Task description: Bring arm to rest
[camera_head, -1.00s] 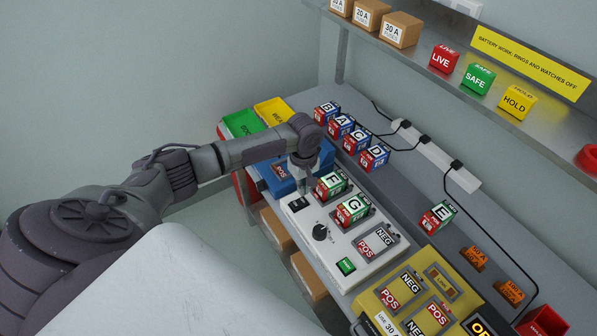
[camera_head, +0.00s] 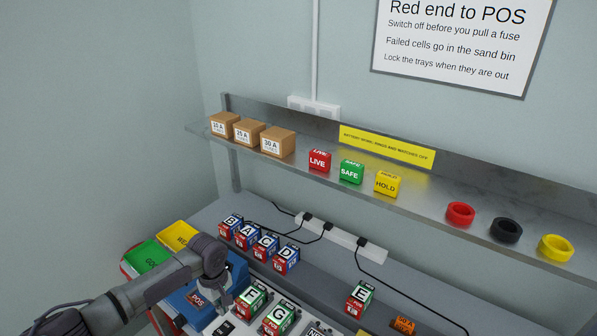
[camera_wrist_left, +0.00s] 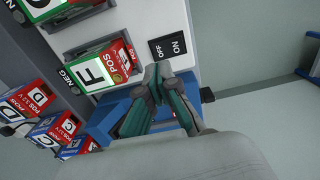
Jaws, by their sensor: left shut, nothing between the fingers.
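My left arm comes in from the lower left in the head view. Its gripper (camera_wrist_left: 158,82) shows best in the left wrist view, with its fingers shut and nothing between them. The fingertips are above the white panel (camera_wrist_left: 173,20), beside the OFF/ON switch (camera_wrist_left: 168,46) and the green and red cell F (camera_wrist_left: 103,66). In the head view cell F (camera_head: 251,299) is just right of the gripper, and a blue box (camera_head: 195,301) is partly hidden behind my wrist. My right gripper is not in view.
Cells B, A, C and D (camera_head: 265,247) stand in a row behind. Cell G (camera_head: 278,317) and cell E (camera_head: 359,299) are to the right. Green bin (camera_head: 149,255) and yellow bin (camera_head: 181,234) are at left. A shelf (camera_head: 330,178) with boxes and blocks runs above.

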